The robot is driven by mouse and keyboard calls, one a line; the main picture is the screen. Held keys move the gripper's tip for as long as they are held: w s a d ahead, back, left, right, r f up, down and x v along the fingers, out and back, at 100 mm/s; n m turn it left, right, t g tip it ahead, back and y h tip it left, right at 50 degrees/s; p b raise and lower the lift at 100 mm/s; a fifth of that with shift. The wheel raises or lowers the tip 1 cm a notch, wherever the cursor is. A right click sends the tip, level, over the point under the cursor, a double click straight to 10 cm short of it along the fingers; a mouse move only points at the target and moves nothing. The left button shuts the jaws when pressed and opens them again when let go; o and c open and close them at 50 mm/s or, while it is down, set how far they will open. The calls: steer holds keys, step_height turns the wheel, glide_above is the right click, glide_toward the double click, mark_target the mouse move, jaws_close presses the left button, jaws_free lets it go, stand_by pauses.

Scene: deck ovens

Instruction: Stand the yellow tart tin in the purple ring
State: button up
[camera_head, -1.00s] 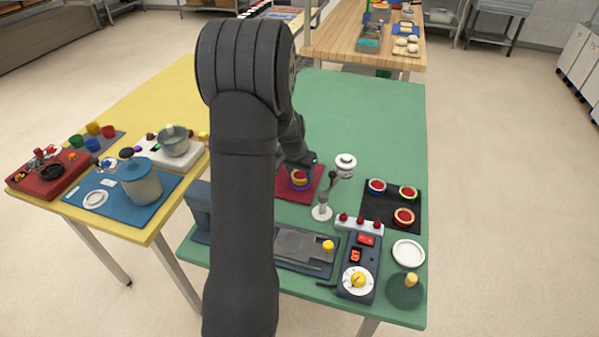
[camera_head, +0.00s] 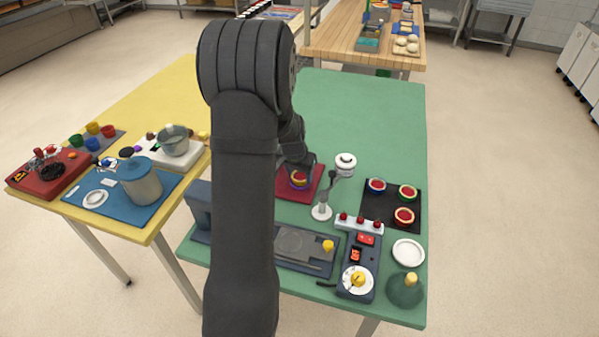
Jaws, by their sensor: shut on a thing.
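The yellow tart tin (camera_head: 299,176), with red showing inside it, is at the purple ring (camera_head: 298,186) on the dark red mat (camera_head: 285,193). Purple shows around the tin's lower edge. At this size I cannot tell whether the tin rests fully in the ring or is just above it. My gripper (camera_head: 303,165) comes down from behind my arm and is shut on the yellow tart tin. Its fingertips are small, dark and partly hidden. My arm hides the mat's left side.
A grey lever stand (camera_head: 321,211) and a white-lidded jar (camera_head: 345,165) stand close on the right. A black mat (camera_head: 378,212) holds several tins in coloured rings. A control box (camera_head: 357,262) and white plate (camera_head: 408,252) are nearer. The green table's back is clear.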

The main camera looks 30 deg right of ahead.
steer(key=shift+f, duration=0.25)
steer(key=o, duration=0.7)
steer(key=shift+v, duration=5.45)
steer(key=shift+x, duration=4.4)
